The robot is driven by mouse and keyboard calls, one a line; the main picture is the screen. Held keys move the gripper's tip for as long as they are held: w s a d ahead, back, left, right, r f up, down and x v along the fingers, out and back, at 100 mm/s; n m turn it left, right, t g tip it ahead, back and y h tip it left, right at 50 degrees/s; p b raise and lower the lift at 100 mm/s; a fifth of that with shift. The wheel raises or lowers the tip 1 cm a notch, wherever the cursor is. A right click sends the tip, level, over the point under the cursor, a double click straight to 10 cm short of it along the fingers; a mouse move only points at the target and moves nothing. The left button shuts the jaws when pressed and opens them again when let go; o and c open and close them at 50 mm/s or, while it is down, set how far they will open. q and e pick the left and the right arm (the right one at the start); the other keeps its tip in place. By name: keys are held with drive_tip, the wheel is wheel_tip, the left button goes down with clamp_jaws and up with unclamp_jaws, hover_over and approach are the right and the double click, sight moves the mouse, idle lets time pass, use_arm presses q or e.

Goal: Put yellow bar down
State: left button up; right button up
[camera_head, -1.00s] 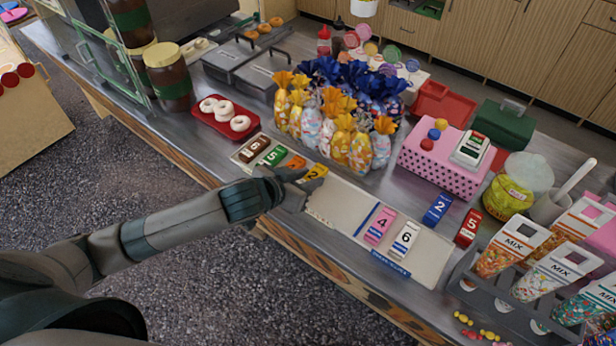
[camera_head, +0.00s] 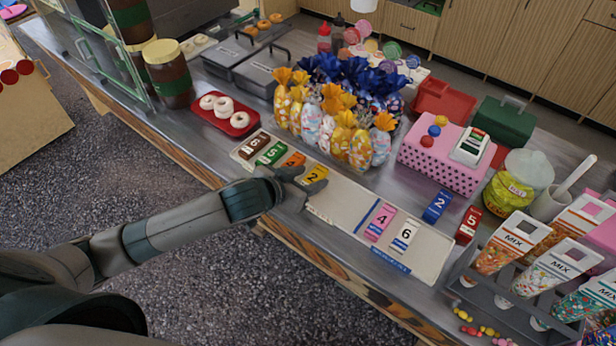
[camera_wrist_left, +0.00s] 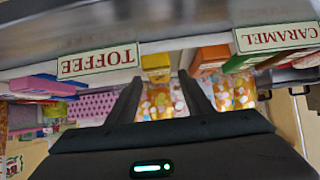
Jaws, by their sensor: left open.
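The yellow bar (camera_head: 315,175), marked 2, lies at the right end of a row on the left pale board (camera_head: 240,152). It also shows in the left wrist view (camera_wrist_left: 155,62), ahead of and between the fingers. My left gripper (camera_head: 296,179) is open at the board's front edge, just in front of the yellow bar; its fingers (camera_wrist_left: 158,82) look clear of the bar. The orange bar (camera_head: 294,160) is beside it, then the green bar (camera_head: 271,153) and the brown bar (camera_head: 254,145). My right gripper does not show.
The right board (camera_head: 342,205) holds a pink bar (camera_head: 380,222) and a white bar (camera_head: 405,236); its left part is bare. A blue bar (camera_head: 437,207) and red bar (camera_head: 468,225) are behind it. Sweet bags (camera_head: 340,120) stand behind the left board.

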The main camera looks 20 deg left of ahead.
use_arm(q)
drive_tip(key=shift+r, duration=0.5)
drive_tip(key=shift+s+r, duration=0.15)
drive_tip(key=shift+r, duration=0.1)
drive_tip(key=p+v, duration=0.1)
drive_tip(key=v, duration=1)
drive_tip(key=shift+s+a+r, duration=0.15)
drive_tip(key=shift+s+r, duration=0.05)
drive_tip(key=shift+s, duration=0.05)
idle(0.8)
